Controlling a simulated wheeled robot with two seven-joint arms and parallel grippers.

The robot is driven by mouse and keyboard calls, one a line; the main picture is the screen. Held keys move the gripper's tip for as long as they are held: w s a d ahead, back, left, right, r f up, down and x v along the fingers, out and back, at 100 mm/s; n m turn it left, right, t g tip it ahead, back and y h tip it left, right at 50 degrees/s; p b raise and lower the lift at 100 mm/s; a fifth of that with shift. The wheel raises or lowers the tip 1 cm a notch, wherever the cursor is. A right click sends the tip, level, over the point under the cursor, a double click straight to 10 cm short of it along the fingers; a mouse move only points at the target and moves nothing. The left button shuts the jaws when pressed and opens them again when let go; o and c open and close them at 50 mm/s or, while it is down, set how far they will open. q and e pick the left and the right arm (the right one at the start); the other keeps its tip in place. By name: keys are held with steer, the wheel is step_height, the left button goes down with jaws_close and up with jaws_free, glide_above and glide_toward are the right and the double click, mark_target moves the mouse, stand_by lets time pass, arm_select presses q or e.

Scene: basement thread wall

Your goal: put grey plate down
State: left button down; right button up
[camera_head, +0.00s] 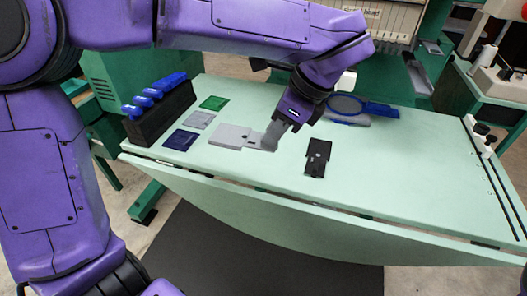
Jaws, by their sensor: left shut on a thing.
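The grey plate (232,136) is a flat piece at the middle left of the pale green table (400,192). My left gripper (270,139) reaches down from above and is shut on the plate's right end. The plate is level and low over the table; I cannot tell whether it touches the surface. The fingers hide part of its right end. My right gripper is not in view.
Left of the plate lie a green square (214,103), a light grey square (198,119) and a dark blue square (180,140). A black rack (160,112) with blue-topped pieces stands beyond them. A black plate (317,158) and a blue hoop (346,105) lie to the right. The table's right half is mostly clear.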

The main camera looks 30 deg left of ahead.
arm_select(q)
steer(key=w+a+f, duration=0.1)
steer(key=w+f, duration=0.1)
steer(key=w, duration=0.2)
steer(key=w+a+f+p, duration=0.1)
steer(key=w+a+f, duration=0.1)
steer(key=w+f, duration=0.1)
steer(key=w+a+f, duration=0.1)
steer(key=w+f, duration=0.2)
steer(key=w, duration=0.1)
steer(key=shift+w+a+f+p, duration=0.25)
steer(key=shift+w+p, duration=0.1)
steer(key=shift+w, duration=0.05)
steer(key=shift+w+a+f, duration=0.1)
steer(key=shift+w+f, duration=0.1)
steer(key=shift+f, duration=0.05)
steer(key=f, duration=0.3)
steer(key=shift+w+a+f, duration=0.1)
steer(key=shift+w+f, duration=0.15)
steer(key=shift+f, duration=0.1)
steer(key=shift+f+b, duration=0.2)
steer(key=shift+b, duration=0.15)
steer(key=c, duration=1.2)
jaws_free()
